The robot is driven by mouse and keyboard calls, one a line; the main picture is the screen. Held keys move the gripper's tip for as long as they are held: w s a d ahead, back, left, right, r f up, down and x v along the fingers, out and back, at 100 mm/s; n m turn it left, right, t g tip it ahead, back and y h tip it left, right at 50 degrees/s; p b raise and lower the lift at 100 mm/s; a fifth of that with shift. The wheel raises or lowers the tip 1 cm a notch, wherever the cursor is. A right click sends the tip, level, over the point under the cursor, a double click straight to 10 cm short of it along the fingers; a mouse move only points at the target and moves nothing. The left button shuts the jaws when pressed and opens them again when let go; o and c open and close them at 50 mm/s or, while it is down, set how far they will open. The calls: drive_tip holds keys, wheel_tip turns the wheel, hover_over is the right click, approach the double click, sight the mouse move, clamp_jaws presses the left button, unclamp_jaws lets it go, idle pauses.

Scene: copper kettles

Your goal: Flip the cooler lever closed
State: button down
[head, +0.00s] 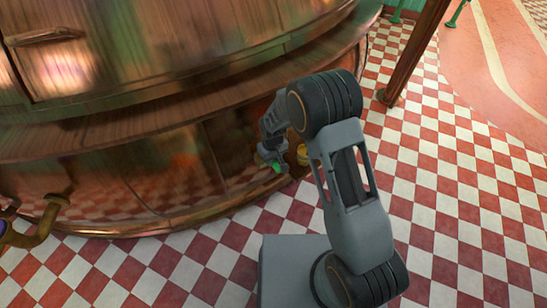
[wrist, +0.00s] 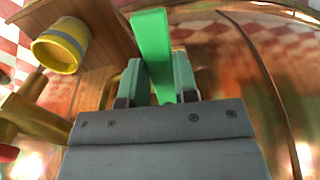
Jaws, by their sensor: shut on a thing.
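A bright green bar, which looks like the cooler lever (wrist: 150,38), stands between the two fingers of my gripper (wrist: 159,72) in the wrist view. My gripper is shut on it, with a pale green finger on each side. In the head view my gripper (head: 271,160) is low against the right end of the copper kettle's base, and a small green patch shows at its tip. The lever's mount is mostly hidden behind the fingers and the gripper body.
A large copper kettle (head: 120,185) fills the left. A yellow cylinder with a grey band (wrist: 58,48) is beside the gripper, near a wooden panel (wrist: 97,28). Brass pipework (wrist: 30,118) lies at the wrist view's left. Red-and-white checkered floor (head: 450,190) is open on the right.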

drive_tip(key=shift+w+r, duration=0.1)
drive_tip(key=shift+w, duration=0.1)
drive_tip(key=c, duration=0.9)
unclamp_jaws()
drive_tip(key=shift+s, duration=0.1)
wheel_tip(320, 180, up, 14)
drive_tip(key=p, duration=0.3)
drive_tip(key=shift+p, duration=0.3)
drive_tip(key=shift+f, duration=0.2)
